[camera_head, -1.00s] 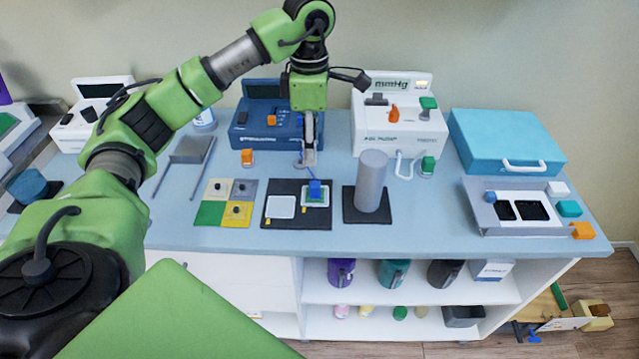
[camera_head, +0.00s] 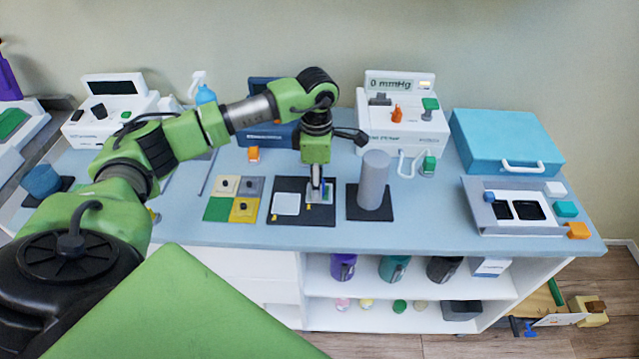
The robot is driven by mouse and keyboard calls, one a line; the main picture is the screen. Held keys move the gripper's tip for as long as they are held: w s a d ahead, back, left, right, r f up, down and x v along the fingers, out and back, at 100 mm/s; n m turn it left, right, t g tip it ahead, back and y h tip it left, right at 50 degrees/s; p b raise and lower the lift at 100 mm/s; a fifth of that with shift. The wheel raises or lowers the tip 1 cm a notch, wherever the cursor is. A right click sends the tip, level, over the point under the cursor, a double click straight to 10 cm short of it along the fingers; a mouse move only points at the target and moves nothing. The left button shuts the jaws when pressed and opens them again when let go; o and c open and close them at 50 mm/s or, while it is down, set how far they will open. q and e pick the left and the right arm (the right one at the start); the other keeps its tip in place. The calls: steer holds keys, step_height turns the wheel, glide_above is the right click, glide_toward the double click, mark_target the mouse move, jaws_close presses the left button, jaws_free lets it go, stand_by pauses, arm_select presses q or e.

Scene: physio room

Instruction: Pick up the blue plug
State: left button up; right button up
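The blue plug (camera_head: 327,187) stands on a white pad on the black mat (camera_head: 304,217) near the middle of the counter. Only a sliver of the plug shows, because my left gripper (camera_head: 319,192) is lowered in front of it from above. The fingers are right at the plug and point down. I see them edge-on, so I cannot tell whether they are closed on it. My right gripper is not in view.
A grey cylinder (camera_head: 373,180) stands close to the right of the gripper. A second white pad (camera_head: 286,204) and a mat of coloured squares (camera_head: 219,209) lie to the left. The mmHg device (camera_head: 385,134) and a blue device (camera_head: 262,132) stand behind.

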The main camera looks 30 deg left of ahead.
arm_select(q)
steer(key=c, duration=0.9)
steer(key=shift+r, duration=0.1)
